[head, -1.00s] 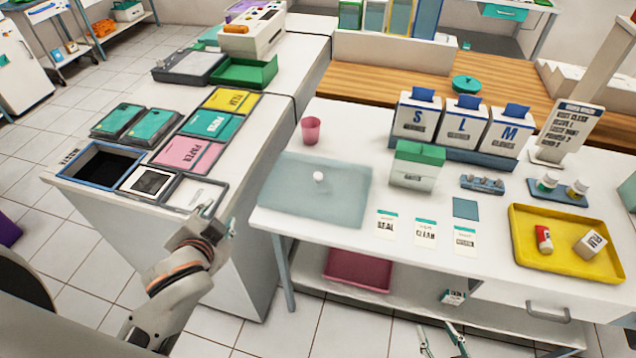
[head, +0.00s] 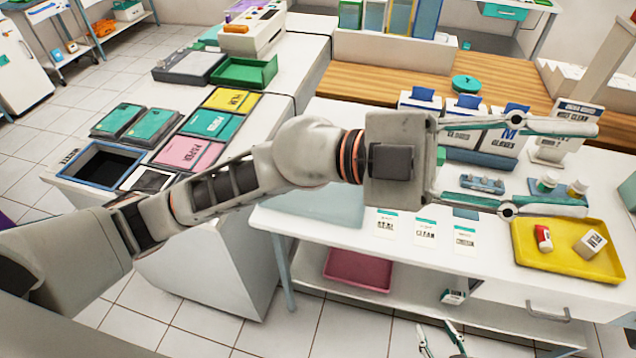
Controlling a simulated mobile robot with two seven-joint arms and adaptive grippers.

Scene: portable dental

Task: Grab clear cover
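The clear cover (head: 330,208) is a pale blue see-through sheet lying flat on the left part of the white table. My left arm now crosses in front of it, so only its lower part shows; its knob is hidden. My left gripper (head: 590,167) is wide open and empty, in the air over the right part of the table, well to the right of the cover. Its fingers point right. My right gripper (head: 437,332) is at the bottom edge, low in front of the table, with its fingers spread and nothing visible between them.
A yellow tray (head: 522,259) with a small red-and-white bottle and a white box is at the table's right. Label cards (head: 425,231) lie along the front edge. Glove boxes (head: 463,135) stand behind, partly covered by my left gripper. A red tray (head: 357,272) is on the lower shelf.

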